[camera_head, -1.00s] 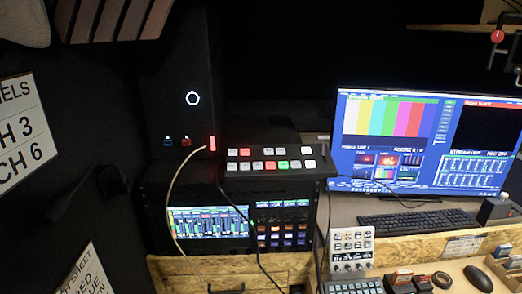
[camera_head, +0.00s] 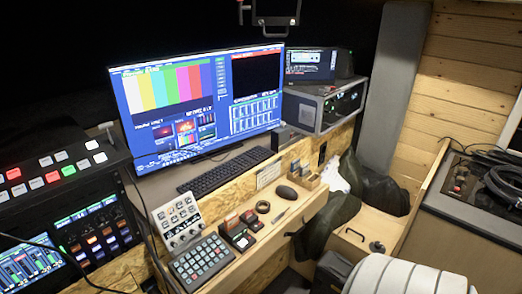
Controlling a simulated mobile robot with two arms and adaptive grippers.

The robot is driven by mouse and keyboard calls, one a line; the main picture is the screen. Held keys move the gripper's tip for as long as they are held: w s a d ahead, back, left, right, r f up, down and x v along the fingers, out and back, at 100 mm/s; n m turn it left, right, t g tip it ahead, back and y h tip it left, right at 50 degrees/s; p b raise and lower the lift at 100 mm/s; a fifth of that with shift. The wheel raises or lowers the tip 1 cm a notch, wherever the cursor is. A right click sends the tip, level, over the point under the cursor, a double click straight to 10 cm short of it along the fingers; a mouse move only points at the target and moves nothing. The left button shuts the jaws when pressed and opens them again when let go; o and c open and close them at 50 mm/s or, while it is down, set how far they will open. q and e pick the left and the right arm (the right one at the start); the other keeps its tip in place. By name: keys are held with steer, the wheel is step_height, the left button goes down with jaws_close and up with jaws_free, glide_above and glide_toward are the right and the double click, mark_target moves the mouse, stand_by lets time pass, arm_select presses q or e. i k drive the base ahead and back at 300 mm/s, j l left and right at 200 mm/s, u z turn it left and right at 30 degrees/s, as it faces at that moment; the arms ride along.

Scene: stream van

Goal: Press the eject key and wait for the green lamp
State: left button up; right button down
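No key marked eject can be made out; labels are too small to read. A switcher panel (camera_head: 118,158) at the left edge has white and red lit buttons and one green lit button (camera_head: 68,171). I cannot tell whether this green light is the green lamp. A grey device (camera_head: 310,110) with a dark front stands right of the big monitor, under a small screen (camera_head: 310,66). Small card-reader-like blocks (camera_head: 237,232) sit on the desk.
The big monitor (camera_head: 195,100) stands behind a black keyboard (camera_head: 225,170). A grey keypad (camera_head: 202,262), a mouse (camera_head: 286,192) and a tape-like ring (camera_head: 263,207) lie on the desk.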

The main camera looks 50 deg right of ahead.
mark_target(243, 243)
steer(key=z, duration=1.35)
